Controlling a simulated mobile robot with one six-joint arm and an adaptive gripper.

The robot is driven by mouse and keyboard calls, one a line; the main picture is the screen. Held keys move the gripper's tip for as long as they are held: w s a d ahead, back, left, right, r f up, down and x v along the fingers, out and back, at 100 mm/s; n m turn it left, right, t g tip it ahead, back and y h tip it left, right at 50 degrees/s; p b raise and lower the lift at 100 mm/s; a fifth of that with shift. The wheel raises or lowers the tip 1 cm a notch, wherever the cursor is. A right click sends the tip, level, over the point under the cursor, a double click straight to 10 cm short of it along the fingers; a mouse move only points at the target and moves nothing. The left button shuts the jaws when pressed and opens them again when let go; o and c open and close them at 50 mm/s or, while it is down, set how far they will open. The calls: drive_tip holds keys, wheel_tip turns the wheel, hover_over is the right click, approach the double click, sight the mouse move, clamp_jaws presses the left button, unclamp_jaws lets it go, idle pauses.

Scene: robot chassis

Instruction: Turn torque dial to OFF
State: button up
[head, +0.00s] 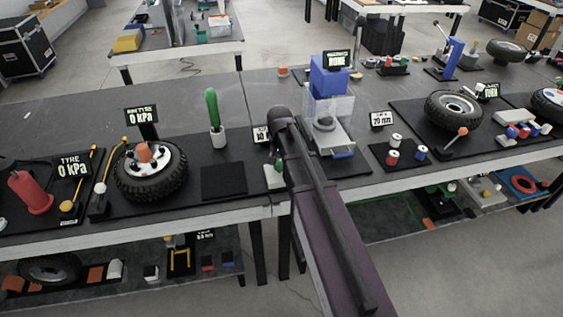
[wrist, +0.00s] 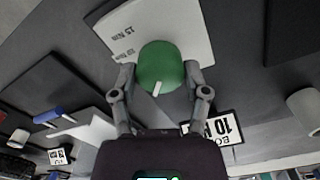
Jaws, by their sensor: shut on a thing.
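The torque dial (wrist: 162,62) is a round green knob with a white pointer mark, seen in the wrist view. It sits on a white plate (wrist: 125,32) printed with "15 Nm" and another label too small to read surely. The pointer mark is at the dial's lower edge, towards my palm. My gripper (wrist: 159,76) has a finger on each side of the dial and is shut on it. In the head view the white plate (head: 273,178) and a bit of the green dial (head: 279,165) show beside my arm, which hides the fingers.
A small sign reading 10 (wrist: 215,128) stands close to my right finger in the wrist view. In the head view a blue-topped press (head: 329,78) stands just right of my arm.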

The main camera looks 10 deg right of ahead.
drive_tip(key=shift+s, duration=0.25)
idle(0.6)
drive_tip(key=shift+n, duration=3.6)
idle(3.6)
